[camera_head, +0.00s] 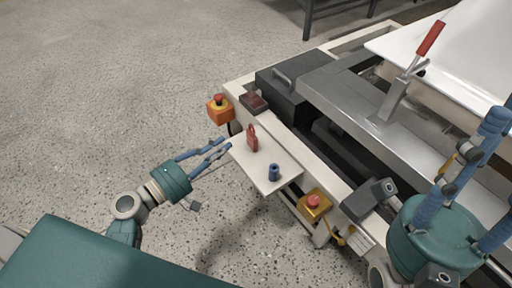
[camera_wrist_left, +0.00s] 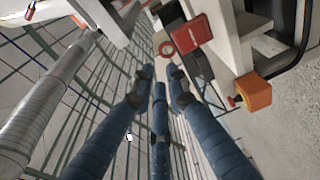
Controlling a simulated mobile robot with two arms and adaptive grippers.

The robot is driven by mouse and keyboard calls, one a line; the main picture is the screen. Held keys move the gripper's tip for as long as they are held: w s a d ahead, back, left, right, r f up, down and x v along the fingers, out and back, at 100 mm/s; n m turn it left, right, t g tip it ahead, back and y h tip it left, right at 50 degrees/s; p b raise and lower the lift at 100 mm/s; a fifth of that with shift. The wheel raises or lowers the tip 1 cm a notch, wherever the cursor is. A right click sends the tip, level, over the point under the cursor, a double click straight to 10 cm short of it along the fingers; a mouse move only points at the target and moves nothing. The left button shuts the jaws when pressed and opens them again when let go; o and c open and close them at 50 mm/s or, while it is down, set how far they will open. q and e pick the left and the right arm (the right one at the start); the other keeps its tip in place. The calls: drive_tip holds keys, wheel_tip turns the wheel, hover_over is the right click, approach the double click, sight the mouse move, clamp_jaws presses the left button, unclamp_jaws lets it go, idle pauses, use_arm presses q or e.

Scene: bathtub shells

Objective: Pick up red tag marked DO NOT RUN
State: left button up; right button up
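A flat dark red piece (camera_head: 254,102) lies on the cream frame's corner; it looks like the tag, but no lettering is readable. In the left wrist view this red piece (camera_wrist_left: 191,32) has a ring at its left end, beyond the fingertips. My left gripper (camera_head: 226,143) is open and empty, its blue fingers apart, beside the small white shelf and below-left of the red piece. My right gripper (camera_head: 477,150) is at the right, its blue fingers spread and pointing up, with nothing seen between them.
An orange box with a red button (camera_head: 219,109) sits left of the red piece. A yellow button box (camera_head: 314,206) is lower right. Open floor lies left.

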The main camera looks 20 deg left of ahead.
sight(252, 137)
use_arm(q)
drive_tip(key=b+x, duration=0.1)
drive_tip(key=x, duration=0.9)
drive_tip(key=shift+w, duration=0.3)
drive_tip(key=shift+c, duration=0.2)
clamp_jaws()
